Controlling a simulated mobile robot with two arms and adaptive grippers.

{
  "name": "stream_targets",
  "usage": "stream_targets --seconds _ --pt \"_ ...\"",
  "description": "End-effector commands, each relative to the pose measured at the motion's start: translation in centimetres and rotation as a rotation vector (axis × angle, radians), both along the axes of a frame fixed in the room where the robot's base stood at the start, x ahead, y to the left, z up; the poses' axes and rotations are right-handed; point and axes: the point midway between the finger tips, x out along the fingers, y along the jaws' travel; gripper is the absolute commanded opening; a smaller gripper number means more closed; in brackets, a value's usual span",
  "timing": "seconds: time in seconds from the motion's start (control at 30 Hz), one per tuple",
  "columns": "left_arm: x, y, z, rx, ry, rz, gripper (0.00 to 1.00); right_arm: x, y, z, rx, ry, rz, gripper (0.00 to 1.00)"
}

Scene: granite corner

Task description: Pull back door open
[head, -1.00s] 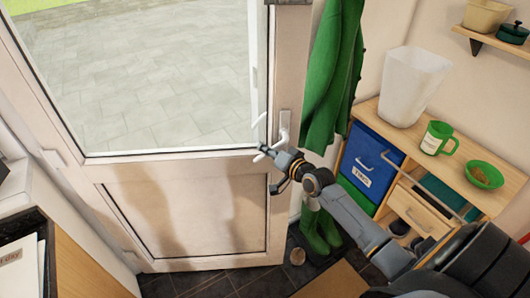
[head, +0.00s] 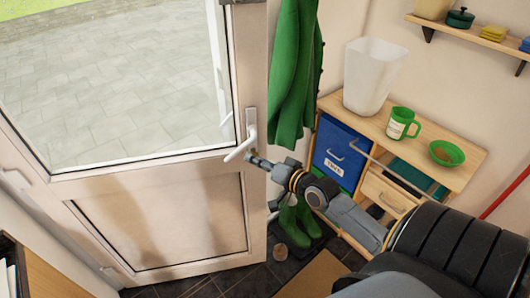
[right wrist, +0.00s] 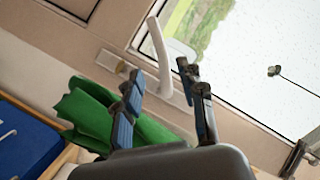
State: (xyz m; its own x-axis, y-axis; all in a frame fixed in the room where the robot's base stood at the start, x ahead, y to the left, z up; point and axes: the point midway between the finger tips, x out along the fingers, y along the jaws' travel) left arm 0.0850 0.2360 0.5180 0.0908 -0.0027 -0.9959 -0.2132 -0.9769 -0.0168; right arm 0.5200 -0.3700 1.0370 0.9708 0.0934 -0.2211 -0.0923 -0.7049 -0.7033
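The back door (head: 205,215) has a pale frame, a large glass pane and a lower panel. It fills the left half of the head view, and I cannot tell whether it is ajar. Its white lever handle (head: 240,148) is near the right edge and also shows in the right wrist view (right wrist: 158,50). My right gripper (head: 258,160) is just below and right of the lever. In the right wrist view its fingers (right wrist: 163,75) are spread, with the lever showing between them. Touch cannot be told. My left gripper is out of view.
A wooden cabinet (head: 440,125) with a blue bin (head: 338,150), white basket (head: 374,75), green mug (head: 402,122) and green bowl (head: 447,153) stands right. Dark floor lies below.

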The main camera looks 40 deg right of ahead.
Motion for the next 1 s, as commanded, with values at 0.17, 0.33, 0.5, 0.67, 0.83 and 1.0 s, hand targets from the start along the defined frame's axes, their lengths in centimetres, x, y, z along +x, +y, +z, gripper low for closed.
stream_targets --seconds 0.17,0.33,0.5,0.67,0.83,1.0 --pt "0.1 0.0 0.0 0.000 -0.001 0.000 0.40 -2.0 -0.2 0.4 0.000 0.001 0.000 0.40" --pt "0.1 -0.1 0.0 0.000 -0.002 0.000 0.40 -2.6 -0.3 0.6 0.000 -0.001 -0.001 0.40" --pt "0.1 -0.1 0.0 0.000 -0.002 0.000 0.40 -2.6 -0.3 0.6 0.000 -0.001 -0.001 0.40" --pt "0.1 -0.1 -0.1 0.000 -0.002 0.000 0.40 -2.7 -0.5 -0.4 -0.006 0.014 -0.007 0.17" --pt "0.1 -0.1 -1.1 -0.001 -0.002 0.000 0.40 -4.1 -2.1 -10.5 -0.096 0.161 -0.050 0.00" --pt "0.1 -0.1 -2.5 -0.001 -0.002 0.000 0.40 -10.1 -1.7 -27.8 -0.276 0.446 -0.024 0.00"
